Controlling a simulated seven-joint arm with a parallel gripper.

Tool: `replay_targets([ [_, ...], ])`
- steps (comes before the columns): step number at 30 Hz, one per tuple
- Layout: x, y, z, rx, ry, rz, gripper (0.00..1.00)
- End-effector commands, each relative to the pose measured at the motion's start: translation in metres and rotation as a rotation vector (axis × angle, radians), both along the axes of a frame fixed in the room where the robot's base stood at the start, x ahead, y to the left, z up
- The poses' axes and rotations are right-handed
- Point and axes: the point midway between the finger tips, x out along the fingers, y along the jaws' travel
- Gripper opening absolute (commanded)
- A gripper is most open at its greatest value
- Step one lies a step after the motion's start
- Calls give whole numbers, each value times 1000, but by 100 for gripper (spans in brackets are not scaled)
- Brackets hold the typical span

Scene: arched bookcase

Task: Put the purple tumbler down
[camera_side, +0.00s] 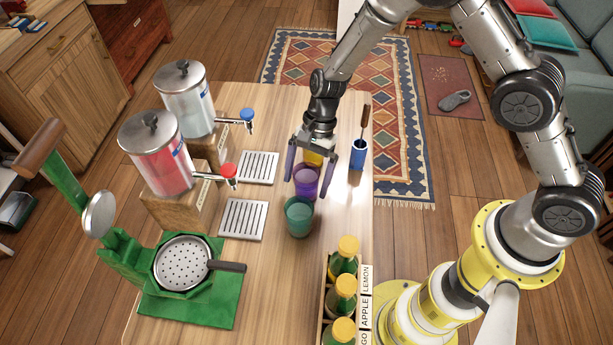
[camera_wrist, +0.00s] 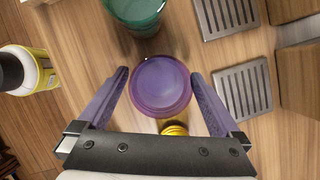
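The purple tumbler (camera_side: 306,183) appears to stand upright on the wooden table, just behind the teal tumbler (camera_side: 298,216). My gripper (camera_side: 306,186) is low over the table with one finger on each side of the purple tumbler. In the wrist view, the purple tumbler (camera_wrist: 161,86) lies between the two purple-padded fingertips (camera_wrist: 160,73). A narrow gap shows on the left; the right finger is very close to the rim, and contact there is unclear. The fingers look open around it.
A yellow object (camera_side: 313,158) is close behind the purple tumbler, partly hidden by my gripper. A blue holder (camera_side: 358,154) stands right. Drip trays (camera_side: 242,219) and dispensers (camera_side: 158,160) are left. A bottle crate (camera_side: 325,301) is at front right.

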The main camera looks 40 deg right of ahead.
Motion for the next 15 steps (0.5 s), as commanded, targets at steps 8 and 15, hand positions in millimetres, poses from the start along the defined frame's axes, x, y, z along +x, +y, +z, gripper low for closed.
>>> replay_targets([
  [8,2,-3,11,2,-4,-3,100],
  [15,9,-19,54,1,-7,-3,100],
])
